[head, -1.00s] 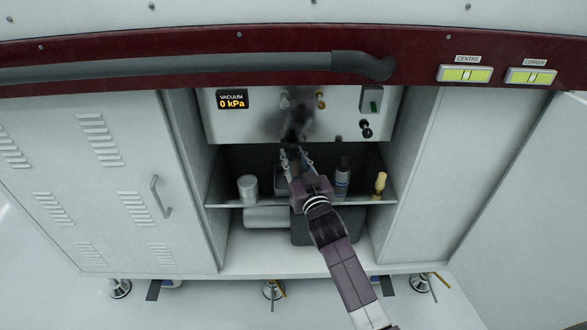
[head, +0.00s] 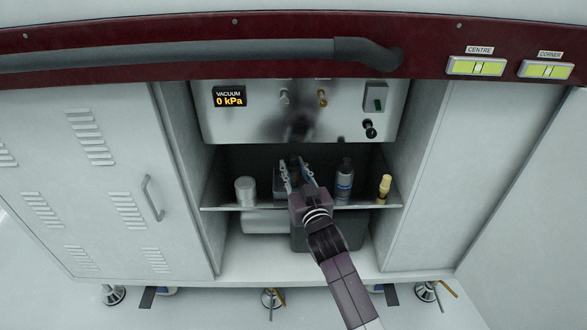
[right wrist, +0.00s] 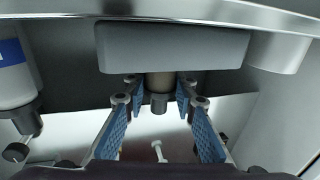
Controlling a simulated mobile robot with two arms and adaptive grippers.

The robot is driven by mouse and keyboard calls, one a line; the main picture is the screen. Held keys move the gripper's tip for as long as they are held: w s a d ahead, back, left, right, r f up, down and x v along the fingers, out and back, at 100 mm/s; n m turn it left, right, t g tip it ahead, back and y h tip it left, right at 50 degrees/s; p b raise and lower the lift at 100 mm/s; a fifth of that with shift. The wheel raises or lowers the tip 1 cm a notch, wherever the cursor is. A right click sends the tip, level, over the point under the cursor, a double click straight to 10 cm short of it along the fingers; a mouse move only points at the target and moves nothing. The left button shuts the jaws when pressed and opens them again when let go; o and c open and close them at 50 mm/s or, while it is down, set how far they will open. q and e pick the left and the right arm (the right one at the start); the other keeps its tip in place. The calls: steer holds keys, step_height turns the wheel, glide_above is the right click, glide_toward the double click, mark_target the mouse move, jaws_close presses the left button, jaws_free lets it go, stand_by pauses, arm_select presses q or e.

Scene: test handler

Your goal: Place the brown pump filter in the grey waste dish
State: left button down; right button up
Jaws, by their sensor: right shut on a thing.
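The brown filter (right wrist: 160,83) with its dark knob shows in the right wrist view, which is upside down to the head view. It stands between the fingertips of my right gripper (right wrist: 159,80), which is shut on it. The grey waste dish (right wrist: 175,47) is in front of the filter there, and its wall hides the filter's other end. In the head view my right gripper (head: 291,165) is over the middle of the shelf, at the dish (head: 278,182), partly hiding it. I cannot tell whether the filter touches the dish floor. My left gripper is not in view.
On the shelf (head: 225,208), a pale canister (head: 245,190) stands left of the dish. A dark bottle (head: 344,183) and a yellow-tipped item (head: 384,188) stand to the right. The fittings panel (head: 230,123) overhangs the shelf, and cabinet walls close both sides.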

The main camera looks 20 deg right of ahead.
steer(key=shift+f, duration=0.15)
steer(key=o, duration=1)
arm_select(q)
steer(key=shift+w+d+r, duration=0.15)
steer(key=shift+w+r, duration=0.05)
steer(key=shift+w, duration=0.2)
